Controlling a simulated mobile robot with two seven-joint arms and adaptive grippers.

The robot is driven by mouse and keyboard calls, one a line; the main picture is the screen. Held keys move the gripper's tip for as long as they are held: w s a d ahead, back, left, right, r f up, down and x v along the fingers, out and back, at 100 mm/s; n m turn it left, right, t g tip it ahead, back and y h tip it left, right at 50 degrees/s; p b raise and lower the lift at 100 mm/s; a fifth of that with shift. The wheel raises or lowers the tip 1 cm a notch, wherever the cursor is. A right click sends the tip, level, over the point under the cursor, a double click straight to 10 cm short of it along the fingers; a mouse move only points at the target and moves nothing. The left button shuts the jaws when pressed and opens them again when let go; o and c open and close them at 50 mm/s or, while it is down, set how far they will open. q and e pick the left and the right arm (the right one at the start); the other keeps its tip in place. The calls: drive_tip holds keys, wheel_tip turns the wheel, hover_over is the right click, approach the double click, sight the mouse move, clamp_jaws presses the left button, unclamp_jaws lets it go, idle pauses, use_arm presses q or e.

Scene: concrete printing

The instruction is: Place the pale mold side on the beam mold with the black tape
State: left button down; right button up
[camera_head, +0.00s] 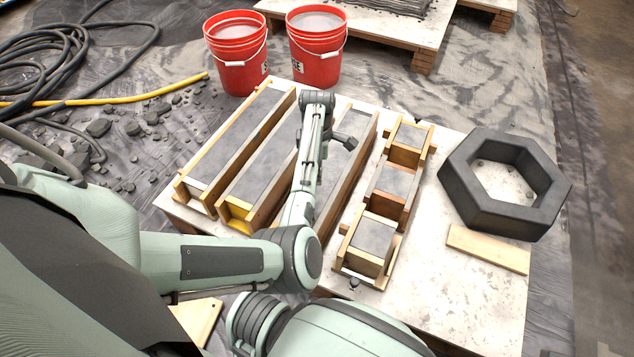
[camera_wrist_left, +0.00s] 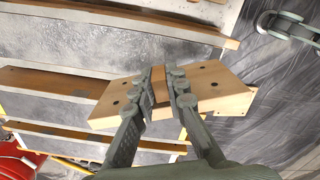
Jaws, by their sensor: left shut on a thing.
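In the left wrist view my left gripper (camera_wrist_left: 160,84) is shut on a pale wooden mold side (camera_wrist_left: 212,88) with dark holes. In the head view my left arm reaches across the molds, and I cannot make out the gripper's grasp. A pale wooden piece (camera_head: 197,318) shows below the arm, partly hidden. Long beam molds (camera_head: 236,140) with grey fill lie side by side; one has a yellow near end (camera_head: 238,217).
The molds stand on a pale low platform (camera_head: 455,300). A row of short molds (camera_head: 375,235), a dark hexagonal ring (camera_head: 480,205) and a loose pale board (camera_head: 487,250) lie to the right. Two red buckets (camera_head: 238,65) (camera_head: 318,65) stand behind. Hoses and rubble lie at left.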

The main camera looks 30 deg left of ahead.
use_arm(q)
drive_tip(key=shift+f+b, duration=0.35)
drive_tip(key=shift+f, duration=1.55)
use_arm(e)
drive_tip(key=shift+v, duration=1)
drive_tip(key=shift+d, duration=0.2)
use_arm(q)
drive_tip(key=shift+f, duration=0.2)
drive_tip(key=c, duration=1.5)
unclamp_jaws()
drive_tip(key=shift+c, duration=0.2)
use_arm(e)
drive_tip(key=shift+r, duration=0.2)
use_arm(q)
drive_tip(key=shift+r, duration=0.4)
wheel_tip(320, 180, up, 12)
drive_tip(key=shift+f+p, duration=0.2)
drive_tip(key=shift+p, duration=0.9)
use_arm(e)
drive_tip(key=x, duration=0.3)
drive_tip(key=a+x, duration=0.1)
drive_tip(key=x, duration=0.1)
drive_tip(key=shift+s+f, duration=0.15)
drive_tip(key=shift+f, duration=0.3)
